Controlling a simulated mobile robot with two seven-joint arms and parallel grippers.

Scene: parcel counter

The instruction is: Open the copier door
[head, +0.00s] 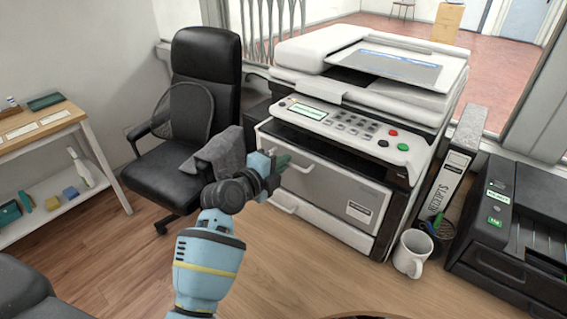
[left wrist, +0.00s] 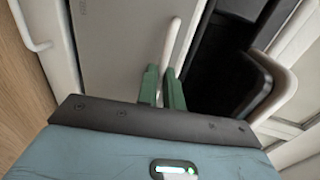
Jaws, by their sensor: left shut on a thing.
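The white copier (head: 365,85) stands on the wooden counter. Its door is the grey front panel (head: 335,190) below the buttons; in the left wrist view it is the pale panel (left wrist: 112,50). My left gripper (head: 281,163) is at the left upper part of this panel. In the left wrist view its green fingers (left wrist: 164,88) are shut on the door's white bar handle (left wrist: 172,42), one finger on each side. A dark recess (head: 310,143) shows along the panel's upper edge. I cannot tell whether the door is ajar. My right gripper is not in view.
A second white handle (head: 285,206) sits lower on the copier front. A white mug (head: 411,254), a pen holder (head: 436,228), a receipts binder (head: 456,165) and a black printer (head: 515,235) stand to the right. A black office chair (head: 190,125) is on the left.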

